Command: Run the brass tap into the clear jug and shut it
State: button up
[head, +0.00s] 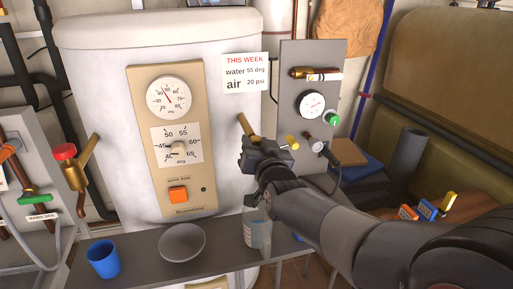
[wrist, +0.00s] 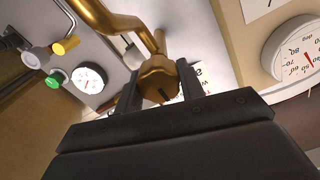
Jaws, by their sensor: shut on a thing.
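The brass tap (head: 244,124) stands out from the right side of the white boiler in the head view. My gripper (head: 258,146) is at the tap and covers its lower part. In the wrist view the tap's bent brass pipe (wrist: 107,20) runs to a rounded brass knob with a dark slot (wrist: 159,82). The two dark fingers of my gripper (wrist: 158,88) are shut on this knob, one on each side. The clear jug (head: 256,232) stands upright on the grey bench below, partly behind my arm. The tap's spout and any water are hidden.
A grey bowl (head: 182,243) and a blue cup (head: 103,259) stand on the bench (head: 140,275) left of the jug. A red-topped tap (head: 66,153) is at far left. A grey panel with a gauge (head: 311,103) and valves stands close right of my gripper.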

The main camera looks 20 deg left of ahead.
jog(key=o, duration=1)
jog(key=v, duration=1)
jog(key=shift+s+d+b, duration=0.2)
jog(key=shift+s+b, duration=0.15)
jog(key=shift+b, duration=0.05)
jog(key=shift+w+a, duration=0.1)
jog(key=p+x, duration=0.1)
jog(key=x, duration=0.9)
jog(key=shift+w+a, duration=0.1)
jog(key=shift+w, duration=0.25)
jog(key=shift+r+p, duration=0.1)
jog(key=shift+p, duration=0.2)
jog(key=shift+s, duration=0.1)
